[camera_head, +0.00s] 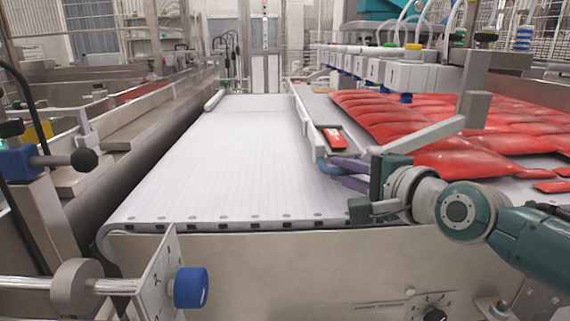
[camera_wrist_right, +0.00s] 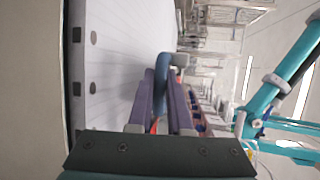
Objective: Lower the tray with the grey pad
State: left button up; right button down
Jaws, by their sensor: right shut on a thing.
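A long narrow grey tray (camera_head: 317,104) runs along the right edge of the white conveyor belt in the head view. Its near end has a blue curved part (camera_head: 322,166), which also shows in the right wrist view (camera_wrist_right: 163,72). My right gripper (camera_head: 336,169) reaches in from the right with purple fingers. It is shut on this blue part, and the fingers hide some of it. In the right wrist view, the gripper (camera_wrist_right: 165,88) has a finger on each side of the blue part. I cannot clearly make out a separate grey pad. My left gripper is not in view.
The white conveyor belt (camera_head: 220,165) is empty. Red packs (camera_head: 440,115) cover the belt to the right, under a row of white suction heads (camera_head: 390,70). A blue knob (camera_head: 190,287) stands at the front left.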

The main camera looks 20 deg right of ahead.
jog(key=shift+a+f, duration=0.1)
jog(key=shift+a, duration=0.1)
jog(key=c, duration=0.8)
grip_release()
jog(key=shift+c, duration=0.2)
jog(key=shift+s+d+r, duration=0.1)
jog(key=shift+s+r, duration=0.1)
jog(key=shift+s, duration=0.05)
jog(key=p+v, duration=0.3)
jog(key=v, duration=0.6)
jog(key=shift+s+p, duration=0.2)
jog(key=shift+p, duration=0.1)
jog(key=shift+f, duration=0.1)
